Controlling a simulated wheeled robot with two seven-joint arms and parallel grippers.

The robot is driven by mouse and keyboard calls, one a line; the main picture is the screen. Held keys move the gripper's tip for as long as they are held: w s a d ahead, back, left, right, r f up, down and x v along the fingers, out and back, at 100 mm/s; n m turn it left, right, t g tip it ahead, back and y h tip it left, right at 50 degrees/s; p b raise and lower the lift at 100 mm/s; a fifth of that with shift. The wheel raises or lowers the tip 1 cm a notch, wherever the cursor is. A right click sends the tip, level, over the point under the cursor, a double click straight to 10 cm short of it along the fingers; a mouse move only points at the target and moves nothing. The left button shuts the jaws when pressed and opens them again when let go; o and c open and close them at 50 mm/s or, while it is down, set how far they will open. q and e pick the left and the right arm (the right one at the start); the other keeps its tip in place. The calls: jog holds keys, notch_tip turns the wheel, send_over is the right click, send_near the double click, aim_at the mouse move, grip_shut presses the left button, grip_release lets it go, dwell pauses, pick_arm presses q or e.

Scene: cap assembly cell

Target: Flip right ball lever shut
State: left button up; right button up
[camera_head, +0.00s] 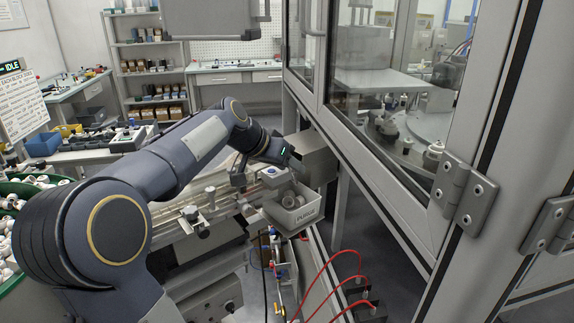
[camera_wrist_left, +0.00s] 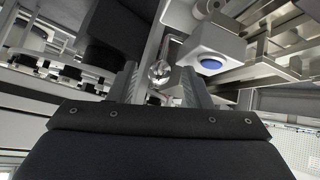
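My left gripper (camera_wrist_left: 159,78) shows its two fingers spread apart in the left wrist view. A shiny, glassy ball (camera_wrist_left: 160,72) shows in the gap between them, with visible space on both sides; it looks like a lever's ball knob. I cannot tell how far beyond the fingertips it lies, nor which way its lever is tilted. In the head view my left gripper (camera_head: 284,155) is over the far end of the rail unit, beside a box with a blue button (camera_head: 272,171). The ball cannot be made out there. My right gripper is in neither view.
The blue button (camera_wrist_left: 211,65) is close to the right finger in the wrist view. A grey bin (camera_head: 298,213) with round parts sits below the gripper. The glazed machine frame (camera_head: 362,142) stands close on the right. Red hoses (camera_head: 345,254) loop in front.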

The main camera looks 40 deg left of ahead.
pick_arm(q)
jog(key=v, duration=0.8)
jog(key=shift+f, duration=0.1)
dwell(0.4)
